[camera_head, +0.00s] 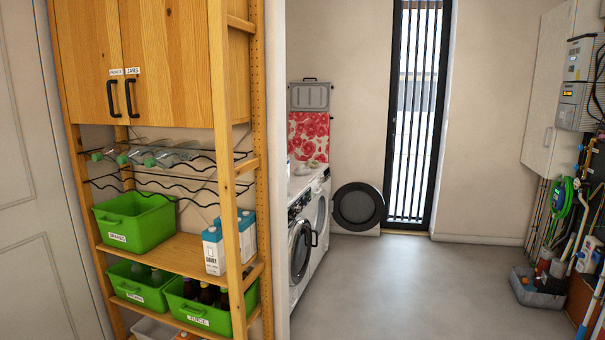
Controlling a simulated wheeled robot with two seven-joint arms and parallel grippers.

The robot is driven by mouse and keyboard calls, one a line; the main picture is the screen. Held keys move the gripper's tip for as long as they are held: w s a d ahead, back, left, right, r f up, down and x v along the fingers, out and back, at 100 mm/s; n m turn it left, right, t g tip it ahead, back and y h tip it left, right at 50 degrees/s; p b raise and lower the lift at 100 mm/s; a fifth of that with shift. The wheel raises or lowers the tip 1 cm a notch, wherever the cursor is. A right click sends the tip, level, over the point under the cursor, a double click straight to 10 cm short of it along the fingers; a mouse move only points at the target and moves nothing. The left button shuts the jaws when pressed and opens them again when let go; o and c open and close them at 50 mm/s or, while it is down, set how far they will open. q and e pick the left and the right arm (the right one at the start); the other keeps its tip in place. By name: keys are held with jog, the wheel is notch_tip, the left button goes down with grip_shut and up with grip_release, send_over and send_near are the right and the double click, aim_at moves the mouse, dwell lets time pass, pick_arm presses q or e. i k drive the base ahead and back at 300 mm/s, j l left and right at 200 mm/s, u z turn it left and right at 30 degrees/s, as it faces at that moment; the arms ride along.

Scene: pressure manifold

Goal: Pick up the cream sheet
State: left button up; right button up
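I cannot make out a cream sheet in the head view. Two front-loading white machines (325,245) stand along the wall in the room ahead. A dark round door (358,206) stands open at the far one. The inside of the drums cannot be seen from here. Small pale items (304,169) lie on top of the machines, too small to identify. Neither of my grippers is in view.
A wooden shelf unit (227,150) with green crates (135,222) and cartons (212,250) fills the left, beside a wall edge. Grey floor (410,280) is clear ahead to a tall barred window (415,110). A grey bin (537,290) and cleaning tools stand at right.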

aim_at(311, 163)
jog(key=i+l+z, duration=0.4)
jog(key=i, duration=0.35)
jog(key=i+z, duration=0.35)
jog(key=i, duration=4.1)
jog(key=i+l+u, duration=0.15)
jog(key=i, duration=0.3)
jog(key=i+l+u, duration=0.2)
jog(key=i, duration=0.25)
jog(key=i+l+u, duration=0.15)
jog(key=i, duration=0.3)
jog(key=i+l+u, duration=0.15)
jog(key=i, duration=0.3)
